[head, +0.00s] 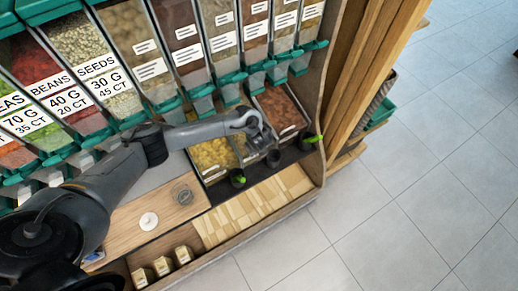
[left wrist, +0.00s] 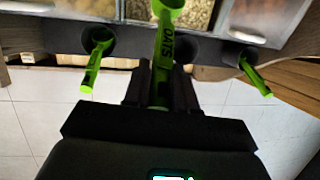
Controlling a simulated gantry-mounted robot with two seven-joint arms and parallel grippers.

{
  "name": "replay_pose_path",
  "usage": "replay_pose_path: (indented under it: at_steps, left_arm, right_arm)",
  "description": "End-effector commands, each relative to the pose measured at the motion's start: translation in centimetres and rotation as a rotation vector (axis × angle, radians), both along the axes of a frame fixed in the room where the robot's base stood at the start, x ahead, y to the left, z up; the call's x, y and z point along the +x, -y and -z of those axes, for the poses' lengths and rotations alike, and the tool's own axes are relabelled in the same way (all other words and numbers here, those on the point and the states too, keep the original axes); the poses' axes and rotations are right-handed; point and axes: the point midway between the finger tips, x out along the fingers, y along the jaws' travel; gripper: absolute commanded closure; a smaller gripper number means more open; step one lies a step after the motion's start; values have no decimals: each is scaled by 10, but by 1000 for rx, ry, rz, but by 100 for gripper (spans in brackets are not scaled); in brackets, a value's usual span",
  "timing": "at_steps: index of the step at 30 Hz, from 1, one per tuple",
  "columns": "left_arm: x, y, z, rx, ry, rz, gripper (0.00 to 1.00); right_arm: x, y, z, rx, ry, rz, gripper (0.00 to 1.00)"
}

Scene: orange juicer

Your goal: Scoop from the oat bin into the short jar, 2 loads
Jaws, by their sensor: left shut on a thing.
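My left gripper (head: 265,140) reaches from the left over the front of the open bins. In the left wrist view it (left wrist: 160,92) is shut on the handle of a green scoop (left wrist: 163,50) marked OATS. The scoop's bowl is at the top edge, and its contents cannot be told. Behind it the middle bin (left wrist: 200,14) holds beige, grainy stuff, likely oats; my arm largely hides this bin in the head view. A small round clear jar (head: 181,194), probably the short jar, stands on the wooden counter. My right gripper is not in view.
A bin of yellow pieces (head: 212,155) and a bin of brown pieces (head: 280,108) flank the middle one. Green-handled scoops (left wrist: 97,60) (left wrist: 252,72) sit in dark holders either side. A white disc (head: 149,221) lies near the jar. Dispensers (head: 132,45) line the back.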

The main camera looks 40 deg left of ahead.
Motion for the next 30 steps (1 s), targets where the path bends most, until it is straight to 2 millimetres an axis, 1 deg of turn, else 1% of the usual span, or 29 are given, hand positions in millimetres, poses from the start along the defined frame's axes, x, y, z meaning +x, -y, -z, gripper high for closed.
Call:
replay_pose_path:
  at_steps: [1, 17, 30]
  left_arm:
    - [1, -2, 7, -3, -2, -1, 100]
    - [7, -13, 35, -44, -27, -2, 100]
    - [7, -14, 63, -44, -26, 0, 100]
  right_arm:
    - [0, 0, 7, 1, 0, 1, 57]
    - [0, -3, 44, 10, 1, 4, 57]
    - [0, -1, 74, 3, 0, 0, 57]
